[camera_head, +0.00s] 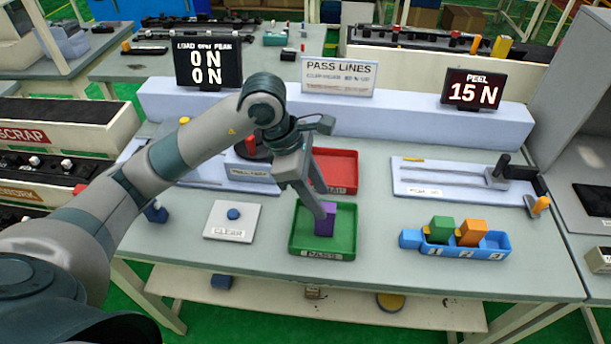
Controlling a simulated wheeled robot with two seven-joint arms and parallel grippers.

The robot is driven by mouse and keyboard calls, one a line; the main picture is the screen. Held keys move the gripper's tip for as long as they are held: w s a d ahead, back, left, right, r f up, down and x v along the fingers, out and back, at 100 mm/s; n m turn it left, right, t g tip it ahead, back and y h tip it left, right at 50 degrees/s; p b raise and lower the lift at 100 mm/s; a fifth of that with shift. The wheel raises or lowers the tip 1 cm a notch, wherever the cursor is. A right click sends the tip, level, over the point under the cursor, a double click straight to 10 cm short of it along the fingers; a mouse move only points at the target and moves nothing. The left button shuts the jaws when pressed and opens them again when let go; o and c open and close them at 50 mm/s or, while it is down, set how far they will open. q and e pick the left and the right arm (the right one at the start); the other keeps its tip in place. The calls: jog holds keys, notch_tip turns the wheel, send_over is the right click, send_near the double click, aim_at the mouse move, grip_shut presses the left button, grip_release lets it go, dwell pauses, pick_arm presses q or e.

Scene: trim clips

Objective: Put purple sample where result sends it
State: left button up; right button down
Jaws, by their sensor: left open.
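The purple sample (327,224) stands in the green tray (346,243), whose front label looks like PASS. My left gripper (319,211) is open, pointing down, with its fingers at the sample's top left; whether they touch it I cannot tell. The red tray (343,186) behind is partly hidden by my arm, and I see nothing in it. The load and peak display (208,63) reads 0 N and 0 N. The peel display (472,91) reads 15 N. The pass lines sign (338,76) has small text that I cannot read. My right gripper is out of view.
A blue rack (494,243) holds a green block (441,229) and an orange block (472,233); slot 3 looks empty. A white plate (218,225) has a blue button (234,213). A slide fixture (440,180) stands behind the rack. The table between green tray and rack is clear.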

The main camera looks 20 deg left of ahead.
pick_arm(q)
jog(key=b+v, duration=0.1)
jog(key=v, duration=0.6)
jog(key=shift+b, duration=0.4)
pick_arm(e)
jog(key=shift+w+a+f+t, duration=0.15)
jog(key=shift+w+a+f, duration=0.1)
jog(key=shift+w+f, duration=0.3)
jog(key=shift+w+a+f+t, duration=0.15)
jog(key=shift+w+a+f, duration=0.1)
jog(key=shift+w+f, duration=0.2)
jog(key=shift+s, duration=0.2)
pick_arm(q)
jog(key=shift+r, duration=0.1)
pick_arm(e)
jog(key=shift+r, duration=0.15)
